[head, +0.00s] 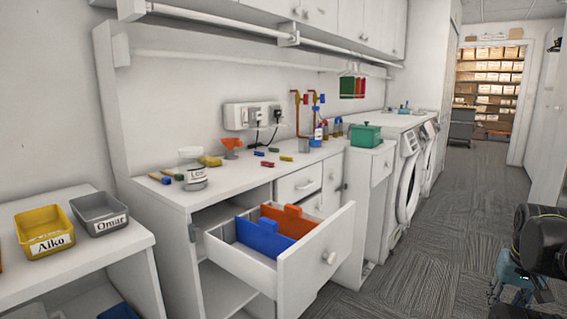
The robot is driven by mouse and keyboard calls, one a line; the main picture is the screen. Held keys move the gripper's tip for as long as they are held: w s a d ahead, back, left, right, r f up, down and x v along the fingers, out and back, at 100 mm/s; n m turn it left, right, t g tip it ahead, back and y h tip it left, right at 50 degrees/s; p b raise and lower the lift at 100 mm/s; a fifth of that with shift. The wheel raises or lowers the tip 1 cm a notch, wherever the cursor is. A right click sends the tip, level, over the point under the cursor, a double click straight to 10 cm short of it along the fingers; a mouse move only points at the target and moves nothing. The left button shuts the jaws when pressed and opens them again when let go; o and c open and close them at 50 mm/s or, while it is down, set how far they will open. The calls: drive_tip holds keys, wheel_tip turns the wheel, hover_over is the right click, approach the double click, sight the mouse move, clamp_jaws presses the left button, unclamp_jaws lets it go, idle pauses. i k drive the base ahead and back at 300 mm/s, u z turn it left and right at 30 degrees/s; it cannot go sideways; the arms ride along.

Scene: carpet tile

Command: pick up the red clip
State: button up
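A small red clip (267,163) lies on the white countertop (235,178), among a few other small coloured pieces. A blue one (259,154) and a green one (273,149) lie behind it, and a yellow one (286,158) lies to its right. My arm shows at the lower right edge as dark joints. What looks like my gripper (516,288), with teal and black parts, hangs low over the carpet, far from the counter and the clip. Its fingers are too unclear to tell open from shut.
An open drawer (318,262) with blue and orange dividers juts out below the counter. A glass jar (193,172), an orange funnel (231,145) and a green box (366,134) stand above. Labelled bins (45,232) sit at left. Carpet (430,260) is clear in the aisle.

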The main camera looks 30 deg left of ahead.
sight(264, 163)
drive_tip(key=u, duration=0.05)
drive_tip(key=i, duration=2.5)
drive_tip(key=u, duration=3.1)
drive_tip(key=k, duration=0.5)
drive_tip(key=u, duration=0.1)
